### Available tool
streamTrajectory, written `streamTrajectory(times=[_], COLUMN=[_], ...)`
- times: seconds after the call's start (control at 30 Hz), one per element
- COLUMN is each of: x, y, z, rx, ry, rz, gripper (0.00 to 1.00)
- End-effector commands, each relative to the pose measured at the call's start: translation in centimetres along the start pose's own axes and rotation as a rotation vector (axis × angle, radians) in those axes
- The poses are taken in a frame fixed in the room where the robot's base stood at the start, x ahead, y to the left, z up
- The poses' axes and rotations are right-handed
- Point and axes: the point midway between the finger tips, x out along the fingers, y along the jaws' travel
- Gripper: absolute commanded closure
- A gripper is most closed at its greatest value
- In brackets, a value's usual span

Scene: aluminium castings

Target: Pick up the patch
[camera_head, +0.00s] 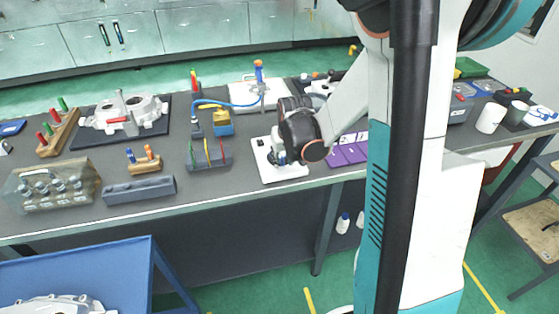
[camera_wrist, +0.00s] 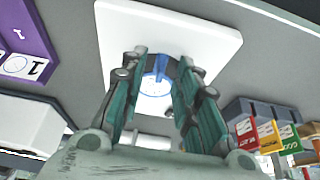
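A white plate (camera_wrist: 205,32) lies on the grey table, and it also shows in the head view (camera_head: 292,172). On it, in the wrist view, is a small round white piece with a blue upright part (camera_wrist: 160,66), which looks like the patch, though I cannot tell for sure. My gripper (camera_wrist: 162,62) points down at the plate, with its green fingers apart on either side of the blue part. I see no clear contact. In the head view my gripper (camera_head: 278,157) is over the plate and hides the small piece.
A purple board (camera_head: 350,150) lies right of the plate. A grey holder with coloured sticks (camera_head: 209,160) stands to the left. A blue-handled tool on a white plate (camera_head: 259,78) is behind. The front table edge is close.

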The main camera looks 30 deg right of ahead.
Motion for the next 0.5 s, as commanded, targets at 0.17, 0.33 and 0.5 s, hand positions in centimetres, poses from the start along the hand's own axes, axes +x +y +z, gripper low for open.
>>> streamTrajectory(times=[0.17, 0.33, 0.5], x=[0.47, 0.43, 0.43], y=[-0.01, -0.01, -0.01], z=[-0.01, -0.02, -0.02], rx=[0.000, 0.000, 0.000], ry=[0.000, 0.000, 0.000], rz=[0.000, 0.000, 0.000], gripper=[0.71, 0.89, 1.00])
